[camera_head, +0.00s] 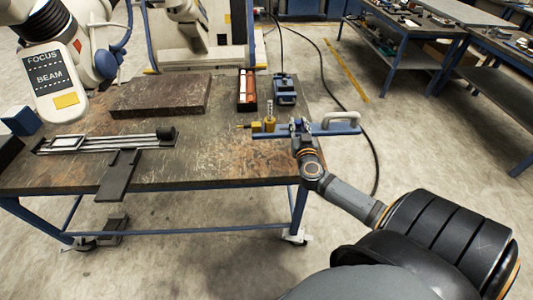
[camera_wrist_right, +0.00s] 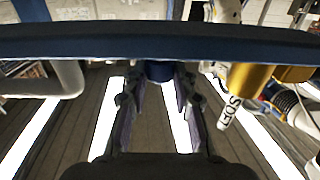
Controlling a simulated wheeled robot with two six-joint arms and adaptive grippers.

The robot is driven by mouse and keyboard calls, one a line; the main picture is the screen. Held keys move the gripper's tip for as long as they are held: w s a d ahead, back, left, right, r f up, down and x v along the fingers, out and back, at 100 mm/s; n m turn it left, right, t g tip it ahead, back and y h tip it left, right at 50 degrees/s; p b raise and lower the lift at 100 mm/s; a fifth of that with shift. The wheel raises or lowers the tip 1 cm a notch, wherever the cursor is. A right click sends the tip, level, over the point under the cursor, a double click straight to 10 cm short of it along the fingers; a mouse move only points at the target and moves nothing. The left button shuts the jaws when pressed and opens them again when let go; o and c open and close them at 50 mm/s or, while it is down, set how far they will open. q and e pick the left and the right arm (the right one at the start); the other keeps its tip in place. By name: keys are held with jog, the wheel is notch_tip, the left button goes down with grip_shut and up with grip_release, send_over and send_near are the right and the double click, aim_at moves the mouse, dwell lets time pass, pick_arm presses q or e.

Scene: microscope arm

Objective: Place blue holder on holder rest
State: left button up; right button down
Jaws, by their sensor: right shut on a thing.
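The blue holder (camera_head: 345,129) is a long blue bar with a white handle at its right end and brass parts at its left. My right gripper (camera_head: 300,130) is shut on it near the middle, above the table's right edge. In the right wrist view the bar (camera_wrist_right: 100,40) crosses the top, and my right fingers (camera_wrist_right: 160,85) close around a short blue stub under it. A low dark frame with pale rails (camera_head: 100,143) lies on the table's left side; I cannot tell if it is the holder rest. My left gripper is not in view.
The worn table (camera_head: 215,155) has bare room at its middle and front right. A dark slab (camera_head: 160,96), a red-and-black tray (camera_head: 247,90) and a blue box (camera_head: 285,90) stand behind. A FOCUS/BEAM panel (camera_head: 50,80) hangs at the left.

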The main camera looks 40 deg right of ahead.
aim_at(273, 137)
jog(key=w+a+f, duration=0.1)
jog(key=a, duration=0.1)
jog(key=w+a+f+b, duration=0.1)
jog(key=w+a, duration=0.1)
jog(key=w+a+f+b, duration=0.1)
jog(key=w+a+f, duration=0.1)
jog(key=a, duration=0.1)
jog(key=shift+w, duration=0.2)
jog(key=a+f+b, duration=0.1)
jog(key=w+a+f+b, duration=0.1)
jog(key=f, duration=0.1)
jog(key=w+a+f+b, duration=0.1)
jog(key=shift+w+f, duration=0.15)
jog(key=shift+f, duration=0.1)
jog(key=shift+a, duration=0.15)
jog(key=f, duration=0.1)
jog(key=f+b, duration=0.1)
jog(key=f, duration=0.1)
jog(key=shift+w+a+b, duration=0.25)
jog(key=shift+a+b, duration=0.05)
jog(key=shift+b, duration=0.05)
jog(key=shift+f, duration=0.35)
jog(key=c, duration=1.1)
grip_release()
jog(key=shift+f, duration=0.15)
